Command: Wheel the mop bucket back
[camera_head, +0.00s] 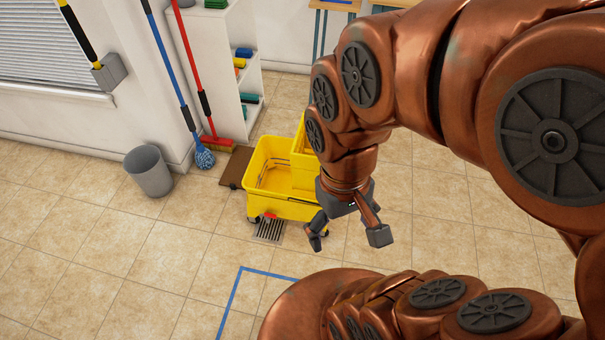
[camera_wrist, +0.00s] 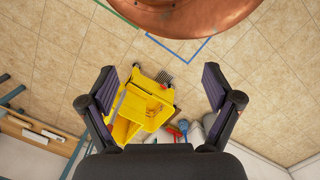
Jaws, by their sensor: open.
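The yellow mop bucket (camera_head: 268,181) stands on the tiled floor near the middle of the head view, beside a dark floor drain. Its wringer part is partly hidden behind my arm. The bucket (camera_wrist: 152,108) also shows in the wrist view, between and beyond my fingers. My gripper (camera_head: 346,240) is open and empty, in front of the bucket's right side in the head view. In the wrist view my gripper (camera_wrist: 160,98) has its fingers spread wide, with nothing between the tips up close. I cannot tell the exact gap to the bucket. Its handle is not clear.
A blue tape outline (camera_head: 235,290) marks the floor in front. A grey bin (camera_head: 149,171), a blue mop (camera_head: 204,158), a red broom (camera_head: 219,144) and a white shelf (camera_head: 228,70) stand at the wall. A brown mat (camera_head: 234,168) lies behind the bucket. The left floor is clear.

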